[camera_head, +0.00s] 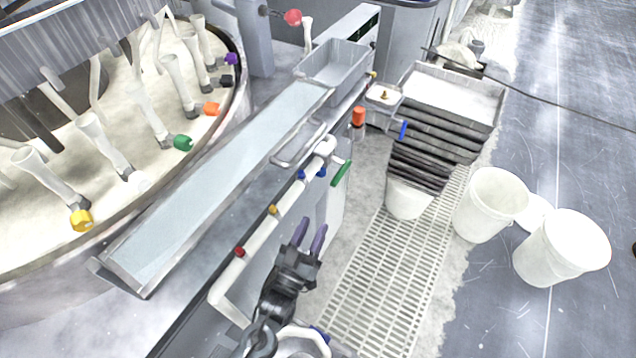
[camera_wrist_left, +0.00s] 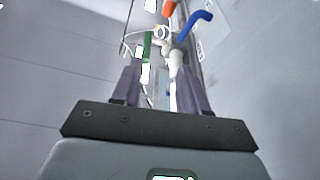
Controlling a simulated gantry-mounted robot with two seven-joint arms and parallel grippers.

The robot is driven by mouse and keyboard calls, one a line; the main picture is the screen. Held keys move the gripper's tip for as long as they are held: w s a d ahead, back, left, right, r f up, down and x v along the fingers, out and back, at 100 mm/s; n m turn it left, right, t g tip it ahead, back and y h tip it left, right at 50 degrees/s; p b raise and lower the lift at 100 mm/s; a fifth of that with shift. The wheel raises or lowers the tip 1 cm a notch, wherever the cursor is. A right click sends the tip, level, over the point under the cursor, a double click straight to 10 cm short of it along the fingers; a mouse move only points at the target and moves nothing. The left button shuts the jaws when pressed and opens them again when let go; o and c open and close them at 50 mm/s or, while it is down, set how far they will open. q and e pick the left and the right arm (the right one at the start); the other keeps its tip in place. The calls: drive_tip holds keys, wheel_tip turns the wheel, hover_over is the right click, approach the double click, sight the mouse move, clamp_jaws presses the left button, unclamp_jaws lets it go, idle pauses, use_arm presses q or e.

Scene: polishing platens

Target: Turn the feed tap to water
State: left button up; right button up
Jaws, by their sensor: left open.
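A white feed pipe (camera_head: 262,228) runs along the trough's side, with small red, yellow and blue fittings. At its upper end is a white tap body (camera_head: 325,146), also in the left wrist view (camera_wrist_left: 176,60). A green lever (camera_head: 341,173) hangs beside it and shows in the left wrist view (camera_wrist_left: 147,46). A blue lever (camera_head: 403,130) stands farther back, at top centre in the left wrist view (camera_wrist_left: 196,23). My left gripper (camera_head: 309,238) is open and empty, short of the green lever and apart from it. I cannot tell which position means water.
A long metal trough (camera_head: 215,180) and a round machine with colour-tipped white pipes (camera_head: 150,110) lie left. An orange-capped piece (camera_head: 358,117), stacked dark trays (camera_head: 440,140) and white buckets (camera_head: 490,205) stand right. A white floor grating (camera_head: 385,270) lies below.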

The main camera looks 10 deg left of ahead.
use_arm(q)
wheel_tip(320, 180, up, 3)
drive_tip(key=w+d+h, duration=0.1)
drive_tip(key=w, duration=0.2)
drive_tip(key=t+b, duration=0.1)
approach(341, 169)
drive_tip(key=w+r, duration=0.1)
drive_tip(key=w, duration=0.3)
drive_tip(key=w+d+r, duration=0.2)
drive_tip(key=shift+w+b, duration=0.2)
drive_tip(key=shift+b, duration=0.2)
drive_tip(key=shift+x, duration=1)
use_arm(e)
drive_tip(key=shift+w+d+f, duration=0.2)
drive_tip(key=shift+d+f, duration=0.15)
drive_tip(key=shift+f, duration=0.2)
drive_tip(key=shift+w+d+f, duration=0.2)
drive_tip(key=shift+d+f, duration=0.15)
drive_tip(key=shift+f, duration=0.15)
use_arm(q)
clamp_jaws()
